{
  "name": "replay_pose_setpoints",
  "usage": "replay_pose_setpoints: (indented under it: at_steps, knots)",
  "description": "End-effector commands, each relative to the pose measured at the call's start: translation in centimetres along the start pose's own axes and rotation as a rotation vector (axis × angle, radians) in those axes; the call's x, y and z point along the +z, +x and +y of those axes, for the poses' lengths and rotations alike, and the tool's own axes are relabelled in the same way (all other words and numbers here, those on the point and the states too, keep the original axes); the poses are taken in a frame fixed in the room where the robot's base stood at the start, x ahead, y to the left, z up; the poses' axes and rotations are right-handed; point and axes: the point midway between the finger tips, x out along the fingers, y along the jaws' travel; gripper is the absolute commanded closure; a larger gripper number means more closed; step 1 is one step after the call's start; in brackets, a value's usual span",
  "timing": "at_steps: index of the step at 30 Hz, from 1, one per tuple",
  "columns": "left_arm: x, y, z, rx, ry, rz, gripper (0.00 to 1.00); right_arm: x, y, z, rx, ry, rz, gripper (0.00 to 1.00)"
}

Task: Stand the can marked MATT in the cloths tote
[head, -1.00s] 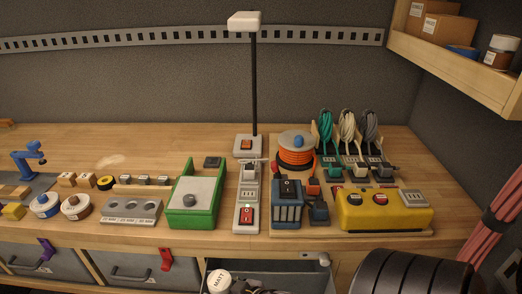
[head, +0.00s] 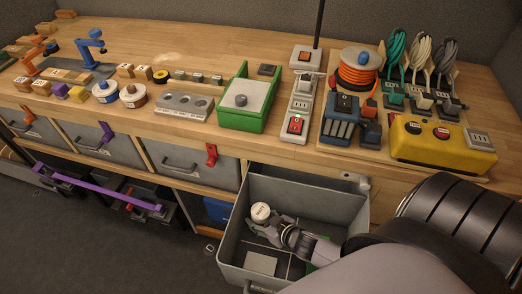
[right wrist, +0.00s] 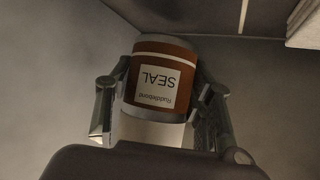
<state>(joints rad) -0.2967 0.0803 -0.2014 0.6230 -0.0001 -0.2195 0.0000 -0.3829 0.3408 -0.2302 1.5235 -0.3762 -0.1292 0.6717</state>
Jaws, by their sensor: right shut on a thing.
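The can (head: 260,211) has a pale lid; its lettering is too small to read now, but it read MATT a second ago. In the right wrist view, the can (right wrist: 160,82) has a brown band and a white label reading SEAL upside down. My right gripper (head: 277,226) is shut on it, one finger on each side. It is inside or over the open grey tote (head: 238,222) below the bench; I cannot tell whether the can touches the floor. No readable label shows whether this is the cloths tote. My left gripper is out of view.
A pale flat piece (head: 261,264) lies in the tote's front. Closed grey bins (head: 190,165) stand to the left, with coloured clips. On the bench above are a green tray (head: 248,105), a power strip (head: 297,110) and a yellow box (head: 440,145).

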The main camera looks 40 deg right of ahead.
Motion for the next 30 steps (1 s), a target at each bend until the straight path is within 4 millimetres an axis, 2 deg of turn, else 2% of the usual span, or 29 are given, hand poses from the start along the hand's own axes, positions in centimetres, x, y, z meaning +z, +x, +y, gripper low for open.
replay_pose_setpoints:
  at_steps: [6,19,20,28,30]
  knots:
    - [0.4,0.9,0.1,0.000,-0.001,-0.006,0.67,2.6,1.8,-0.1,0.000,0.003,0.000,0.89]
    - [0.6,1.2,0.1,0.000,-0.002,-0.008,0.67,3.1,2.2,-0.1,-0.001,0.002,0.001,0.89]
    - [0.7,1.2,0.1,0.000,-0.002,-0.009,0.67,3.2,2.2,0.0,0.000,0.002,-0.001,0.51]
    - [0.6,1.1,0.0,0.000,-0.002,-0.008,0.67,3.1,2.1,-0.1,0.000,0.001,-0.001,0.33]
    - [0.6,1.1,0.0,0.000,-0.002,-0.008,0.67,3.1,2.1,-0.1,0.000,0.001,-0.001,0.32]
